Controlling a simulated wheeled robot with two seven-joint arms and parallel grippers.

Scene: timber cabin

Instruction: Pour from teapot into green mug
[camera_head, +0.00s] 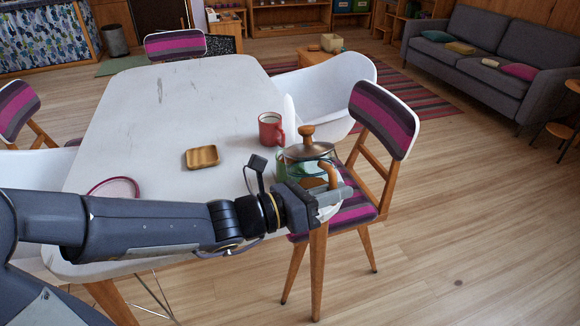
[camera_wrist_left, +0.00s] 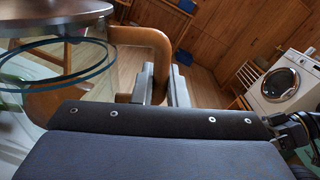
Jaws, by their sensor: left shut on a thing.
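The teapot (camera_head: 307,151) has clear glass, a wide brownish lid with a round wooden knob, and a wooden handle. It is near the table's right front corner. My left gripper (camera_head: 331,192) is shut on its handle, and the teapot looks roughly upright. In the left wrist view the curved handle (camera_wrist_left: 148,37) runs down between my left fingers (camera_wrist_left: 160,86). Something green (camera_head: 281,166) shows at the teapot's left side, partly hidden by my wrist. I cannot tell whether it is the green mug or green seen through glass. My right gripper is not in view.
A red mug (camera_head: 270,129) stands just behind the teapot on the white table (camera_head: 130,135). A small wooden tray (camera_head: 202,157) and a pink ring-shaped item (camera_head: 112,184) lie further left. A striped chair (camera_head: 384,118) and a white chair (camera_head: 335,85) stand close on the right.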

